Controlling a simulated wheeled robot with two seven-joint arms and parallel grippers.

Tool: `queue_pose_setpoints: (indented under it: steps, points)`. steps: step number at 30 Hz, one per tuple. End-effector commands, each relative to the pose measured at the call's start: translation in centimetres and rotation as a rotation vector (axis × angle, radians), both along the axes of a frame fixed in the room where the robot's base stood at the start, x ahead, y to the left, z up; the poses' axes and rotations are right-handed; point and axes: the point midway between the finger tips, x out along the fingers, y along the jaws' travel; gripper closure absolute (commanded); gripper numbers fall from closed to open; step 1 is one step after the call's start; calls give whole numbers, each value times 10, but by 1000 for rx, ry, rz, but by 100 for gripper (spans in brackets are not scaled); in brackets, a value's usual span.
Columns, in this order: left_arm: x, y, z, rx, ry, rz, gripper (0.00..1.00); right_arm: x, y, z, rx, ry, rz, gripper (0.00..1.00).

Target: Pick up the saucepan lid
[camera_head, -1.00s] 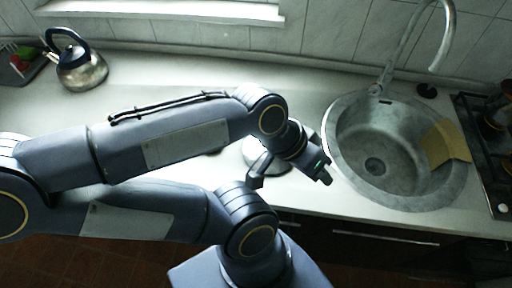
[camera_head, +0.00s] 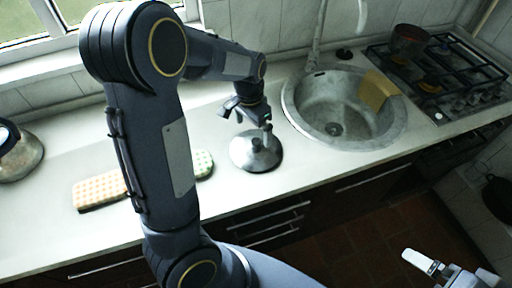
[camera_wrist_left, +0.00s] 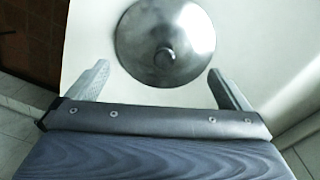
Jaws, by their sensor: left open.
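The saucepan lid (camera_head: 250,158) is a round, domed, grey metal lid with a knob on top. It lies on the pale counter, left of the sink. In the left wrist view the lid (camera_wrist_left: 165,25) is ahead of my gripper, with its knob roughly midway between the fingers. My left gripper (camera_head: 248,119) is open and empty, above the lid, one finger overlapping the knob area in the head view. In the wrist view the open left gripper (camera_wrist_left: 158,71) has a finger on each side of the lid's near edge. Part of my right gripper (camera_head: 440,268) shows at the bottom right.
A steel sink (camera_head: 345,112) with a tan board or cloth (camera_head: 377,90) lies right of the lid. A pot (camera_head: 409,42) stands on the gas hob (camera_head: 455,92). A kettle (camera_head: 22,158) and a patterned pad (camera_head: 98,190) are on the left. My left arm hides part of the counter (camera_head: 55,228).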

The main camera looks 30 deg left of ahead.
Motion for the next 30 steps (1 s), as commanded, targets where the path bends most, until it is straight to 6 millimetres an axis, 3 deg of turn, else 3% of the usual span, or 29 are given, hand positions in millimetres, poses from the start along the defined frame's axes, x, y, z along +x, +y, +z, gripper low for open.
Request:
queue_pose_setpoints:
  steps: [4,21,30]
  points:
    - [9,4,-13,44,22,-35,0,0,0,1,0,0,0,0]
    - [16,0,-83,45,24,-36,0,0,0,15,0,0,0,0]
    - [16,0,-88,44,20,-36,0,0,0,15,0,0,0,0]
